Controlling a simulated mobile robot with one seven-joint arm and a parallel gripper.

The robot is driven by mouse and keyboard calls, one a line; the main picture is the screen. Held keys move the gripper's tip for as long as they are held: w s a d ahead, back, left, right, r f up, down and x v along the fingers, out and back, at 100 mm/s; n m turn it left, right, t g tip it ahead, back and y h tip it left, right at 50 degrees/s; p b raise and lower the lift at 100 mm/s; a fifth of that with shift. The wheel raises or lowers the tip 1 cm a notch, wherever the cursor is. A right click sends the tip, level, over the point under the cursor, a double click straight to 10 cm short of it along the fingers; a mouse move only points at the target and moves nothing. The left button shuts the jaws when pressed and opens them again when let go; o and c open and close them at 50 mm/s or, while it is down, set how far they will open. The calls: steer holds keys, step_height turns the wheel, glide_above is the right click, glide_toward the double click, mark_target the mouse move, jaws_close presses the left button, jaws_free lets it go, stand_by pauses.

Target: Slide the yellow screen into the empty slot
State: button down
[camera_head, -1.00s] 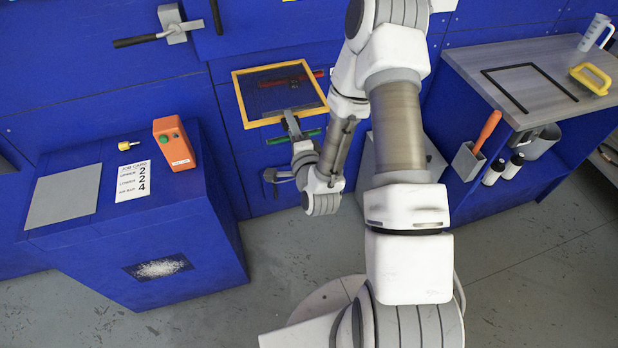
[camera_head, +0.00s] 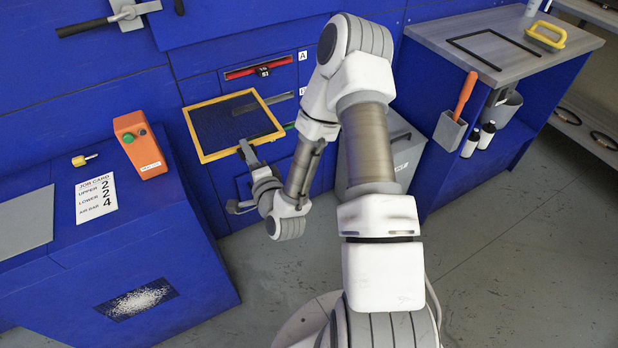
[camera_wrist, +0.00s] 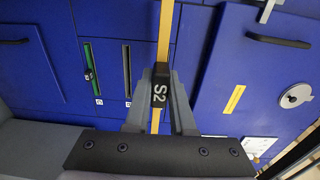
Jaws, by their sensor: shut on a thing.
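The yellow screen (camera_head: 192,134), a yellow frame with dark mesh, is in my gripper (camera_head: 246,150), which is shut on its near edge. In the wrist view the screen shows edge-on as a yellow bar (camera_wrist: 165,30). My gripper (camera_wrist: 160,88) clasps it there at a black tab marked S2. The empty slot (camera_wrist: 127,70), dark grey, is in the blue front; in the head view it (camera_head: 283,98) is partly behind the screen. The screen appears to be in front of the panel, outside the slot. Any contact at its far edge cannot be told.
A red-filled slot (camera_head: 258,68) marked A lies above, and a green-filled slot (camera_wrist: 89,68) lies on the empty slot's other side. A handle (camera_head: 240,207) sits below. A blue cabinet (camera_head: 205,270) with an orange box (camera_head: 140,145) stands left, a grey bin (camera_head: 402,150) right.

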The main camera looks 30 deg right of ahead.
steer(key=d+f+b, duration=0.3)
steer(key=f+b, duration=0.4)
steer(key=f, duration=0.2)
steer(key=d+f+b, duration=0.1)
steer(key=d+f, duration=0.1)
steer(key=d, duration=1.2)
steer(key=shift+f+y, duration=0.3)
steer(key=shift+f, duration=0.1)
steer(key=shift+w+a+b, duration=0.15)
steer(key=shift+w+b, duration=0.5)
steer(key=shift+w, duration=2.3)
